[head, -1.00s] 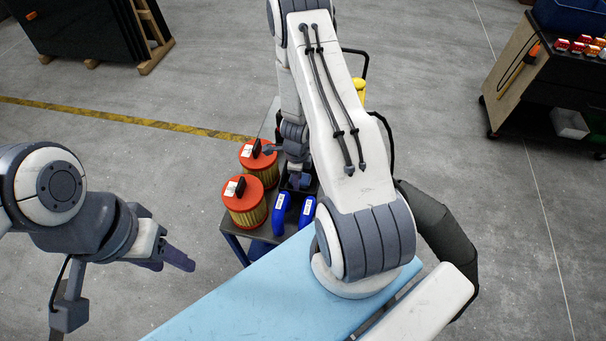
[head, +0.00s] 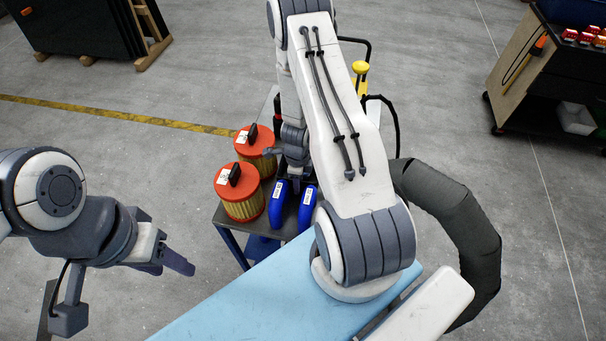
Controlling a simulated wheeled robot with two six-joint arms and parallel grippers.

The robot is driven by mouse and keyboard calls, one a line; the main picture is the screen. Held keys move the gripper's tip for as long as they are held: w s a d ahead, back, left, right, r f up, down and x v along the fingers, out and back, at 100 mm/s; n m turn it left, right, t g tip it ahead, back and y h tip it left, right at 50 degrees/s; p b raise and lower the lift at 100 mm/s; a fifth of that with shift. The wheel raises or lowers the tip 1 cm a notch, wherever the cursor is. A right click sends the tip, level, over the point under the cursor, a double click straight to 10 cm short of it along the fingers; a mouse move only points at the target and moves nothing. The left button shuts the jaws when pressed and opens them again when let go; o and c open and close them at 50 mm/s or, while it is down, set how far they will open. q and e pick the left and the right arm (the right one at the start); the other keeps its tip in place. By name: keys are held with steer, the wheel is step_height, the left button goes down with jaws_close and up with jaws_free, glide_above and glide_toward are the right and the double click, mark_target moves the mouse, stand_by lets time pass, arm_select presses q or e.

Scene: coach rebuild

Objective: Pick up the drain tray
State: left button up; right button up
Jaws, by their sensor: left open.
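I cannot make out the drain tray with certainty; my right arm covers much of the small cart (head: 232,222). My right gripper (head: 292,185) reaches down over the cart, just behind two blue bottles, and is mostly hidden by its own arm. Whether it is open or shut does not show. My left gripper (head: 178,262) is open and empty, over bare floor to the left of the cart.
Two orange-topped filters, a front one (head: 241,205) and a back one (head: 262,165), stand on the cart's left side. The blue bottles (head: 278,205) stand beside them. A yellow-topped item (head: 360,68) is behind my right arm. A workbench (head: 525,85) stands far right.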

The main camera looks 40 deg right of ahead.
step_height(320, 180, down, 3)
steer(key=shift+b, duration=0.95)
arm_select(q)
step_height(320, 180, down, 3)
arm_select(e)
steer(key=shift+r, duration=0.1)
jaws_close()
stand_by(0.4)
